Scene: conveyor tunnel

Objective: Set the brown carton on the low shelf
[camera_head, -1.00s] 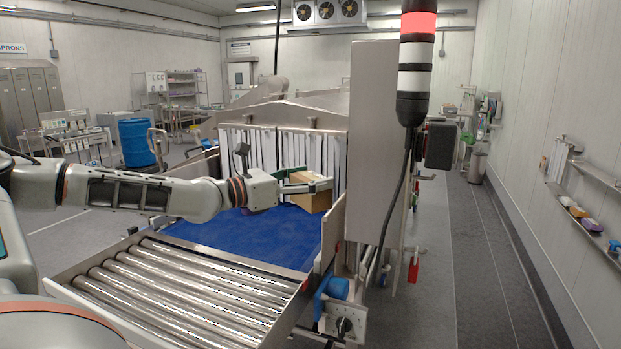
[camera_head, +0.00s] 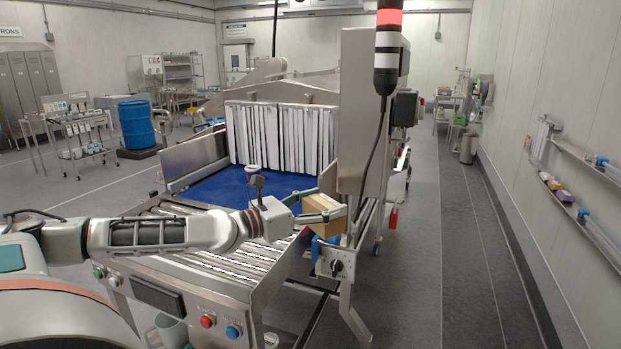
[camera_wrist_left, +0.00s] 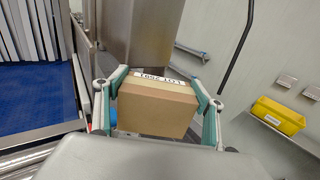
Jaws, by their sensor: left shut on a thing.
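The brown carton (camera_head: 322,216) is held in my left gripper (camera_head: 322,207), above the right front corner of the conveyor. In the left wrist view the carton (camera_wrist_left: 155,108) sits between both fingers, with a white printed label on its top edge. The left gripper is shut on it. A low shelf (camera_head: 600,242) runs along the right wall, well to the right of the carton, with small items on it. My right gripper does not show.
The roller conveyor (camera_head: 190,250) and blue belt (camera_head: 228,186) lie beside the arm. A steel cabinet (camera_head: 362,115) with a signal light (camera_head: 389,60) stands behind the carton. An upper shelf (camera_head: 590,170) is on the right wall. The aisle floor (camera_head: 440,260) is clear.

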